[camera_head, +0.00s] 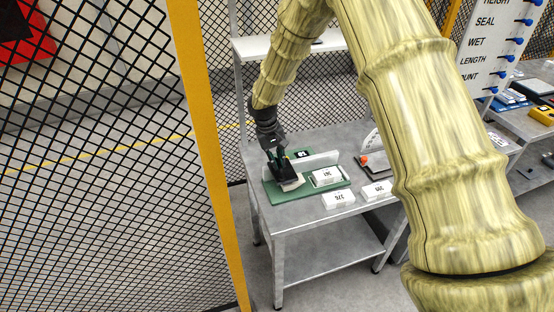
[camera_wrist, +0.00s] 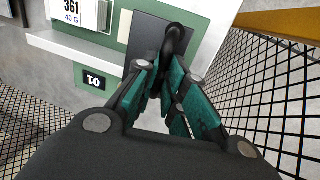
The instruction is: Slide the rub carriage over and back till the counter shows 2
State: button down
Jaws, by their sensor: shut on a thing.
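The rub carriage (camera_head: 291,184) sits at the left end of the green board (camera_head: 312,205) on the grey table. In the wrist view the carriage is a dark plate (camera_wrist: 143,38) with a black upright handle (camera_wrist: 177,38). My gripper (camera_head: 279,166) is at the carriage; in the wrist view its teal-padded fingers (camera_wrist: 172,85) are closed around the handle, partly hiding it. The counter (camera_wrist: 94,82), a small black plate with white digits, stands beside the pale rail; its digits look like 10 or an upside-down 01. It also shows behind my gripper in the head view (camera_head: 302,153).
A white block marked 361 (camera_head: 326,176) lies on the board right of the carriage. Other white blocks (camera_head: 338,199) (camera_head: 377,190) lie nearer the table's front edge. A pale rail (camera_head: 315,160) runs behind. Mesh fencing with a yellow post (camera_head: 205,130) stands left.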

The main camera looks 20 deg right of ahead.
jog(key=d, duration=1.5)
jog(key=shift+w+d, duration=0.15)
jog(key=shift+w, duration=0.15)
jog(key=shift+d+r, duration=0.1)
jog(key=shift+r, duration=0.05)
jog(key=c, duration=1.5)
grip_release()
jog(key=shift+d, duration=0.15)
jog(key=r, duration=0.4)
jog(key=a+r, duration=0.1)
jog(key=r, duration=0.2)
jog(key=a+r, duration=0.1)
jog(key=r, duration=0.3)
jog(key=shift+s+a+r, duration=0.1)
jog(key=shift+a+r, duration=0.15)
jog(key=shift+r, duration=0.05)
